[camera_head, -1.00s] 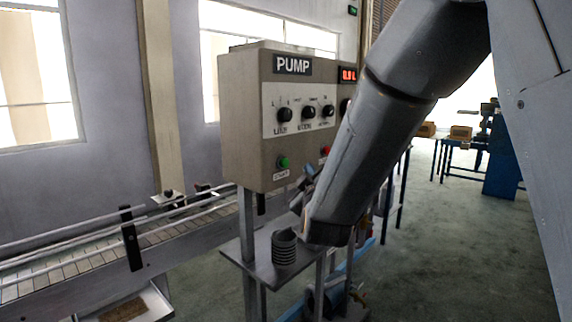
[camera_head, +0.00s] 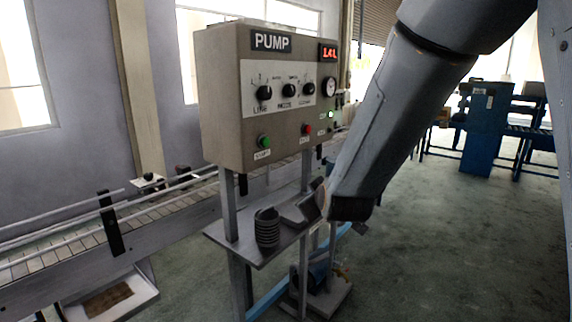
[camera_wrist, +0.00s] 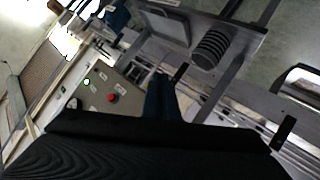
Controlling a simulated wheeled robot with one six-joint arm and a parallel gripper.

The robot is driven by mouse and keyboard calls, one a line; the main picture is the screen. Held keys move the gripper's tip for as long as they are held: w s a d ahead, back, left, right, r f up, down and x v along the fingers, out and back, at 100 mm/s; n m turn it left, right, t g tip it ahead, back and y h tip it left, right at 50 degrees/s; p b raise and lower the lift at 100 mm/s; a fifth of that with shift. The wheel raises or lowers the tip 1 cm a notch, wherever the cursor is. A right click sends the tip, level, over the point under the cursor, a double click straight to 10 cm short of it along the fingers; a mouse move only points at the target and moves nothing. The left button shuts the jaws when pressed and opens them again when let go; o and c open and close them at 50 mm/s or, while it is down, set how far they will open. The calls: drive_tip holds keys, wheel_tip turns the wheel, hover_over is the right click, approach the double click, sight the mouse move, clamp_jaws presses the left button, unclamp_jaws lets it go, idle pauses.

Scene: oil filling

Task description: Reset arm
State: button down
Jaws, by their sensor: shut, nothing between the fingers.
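My arm (camera_head: 385,125) comes down from the upper right in the head view, and its wrist end is beside the pump stand. My gripper (camera_wrist: 160,97) shows in the wrist view as a narrow dark shape with its fingers together and nothing held. In the head view the gripper is mostly hidden behind the wrist. The beige pump box (camera_head: 222,110) stands to the left of my arm, with knobs, a green button (camera_head: 263,141), a red button (camera_head: 306,129) and a lit red display (camera_head: 329,53). The red button also shows in the wrist view (camera_wrist: 113,98).
A dark ribbed cylinder (camera_head: 267,227) stands on the metal shelf (camera_head: 245,247) below the pump box. A conveyor (camera_head: 120,228) runs along the left. Blue equipment (camera_head: 485,125) stands at the back right. The floor (camera_head: 450,240) to the right of my arm is clear.

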drive_tip(key=s+d+f+m+g, duration=0.2)
drive_tip(key=s+d+f+g, duration=0.1)
drive_tip(key=s, duration=0.5)
drive_tip(key=s+d+f+m+g+h, duration=0.1)
drive_tip(key=s+d+f+m+g, duration=0.2)
drive_tip(key=s, duration=0.6)
drive_tip(key=s+d+f+m+g, duration=0.2)
drive_tip(key=s+d+f+g, duration=0.3)
drive_tip(key=s+d+f, duration=0.2)
drive_tip(key=shift+s+m+h, duration=0.4)
drive_tip(key=shift+s, duration=0.75)
